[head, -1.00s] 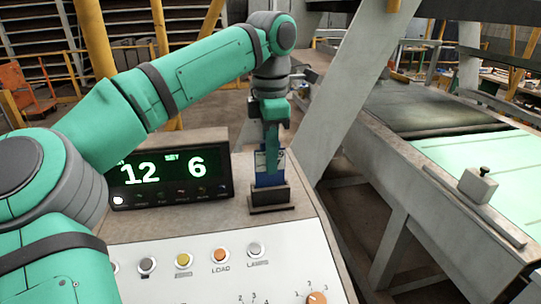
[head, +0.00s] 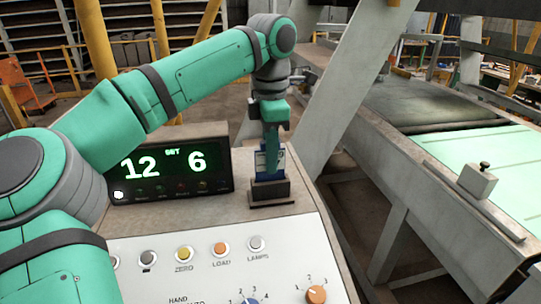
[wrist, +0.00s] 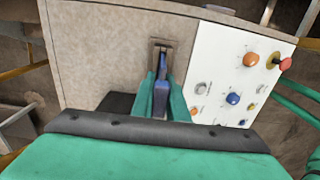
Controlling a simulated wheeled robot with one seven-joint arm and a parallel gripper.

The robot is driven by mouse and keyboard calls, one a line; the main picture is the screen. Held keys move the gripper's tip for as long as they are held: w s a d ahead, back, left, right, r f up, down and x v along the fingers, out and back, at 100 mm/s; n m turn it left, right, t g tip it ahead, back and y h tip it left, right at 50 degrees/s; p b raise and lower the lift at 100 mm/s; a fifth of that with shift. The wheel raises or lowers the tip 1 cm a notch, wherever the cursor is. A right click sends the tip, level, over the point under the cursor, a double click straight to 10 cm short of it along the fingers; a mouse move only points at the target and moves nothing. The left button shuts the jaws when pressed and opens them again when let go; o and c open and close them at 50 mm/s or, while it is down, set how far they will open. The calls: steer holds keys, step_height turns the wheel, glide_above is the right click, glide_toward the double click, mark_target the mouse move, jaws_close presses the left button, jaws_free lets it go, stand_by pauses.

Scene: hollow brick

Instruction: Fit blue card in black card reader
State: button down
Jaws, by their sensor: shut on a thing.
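The blue card (head: 267,165) stands upright, its lower end at the top of the black card reader (head: 270,193) on the console. My gripper (head: 271,146) is above the reader, shut on the card's upper part. The wrist view shows the card (wrist: 161,88) edge-on between the green fingers of my gripper (wrist: 161,95). Its far end meets the reader (wrist: 162,45) at its slot. How deep the card sits in the slot cannot be told.
A display box (head: 170,172) with green digits stands left of the reader, close by. A white panel (head: 205,275) with buttons and knobs lies in front. A conveyor (head: 470,165) is at the right, past a slanted beam (head: 345,85).

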steer(key=shift+f, duration=0.8)
stand_by(0.4)
steer(key=c, duration=1.7)
jaws_free()
steer(key=shift+o, duration=0.2)
step_height(320, 180, up, 11)
steer(key=shift+f, duration=0.1)
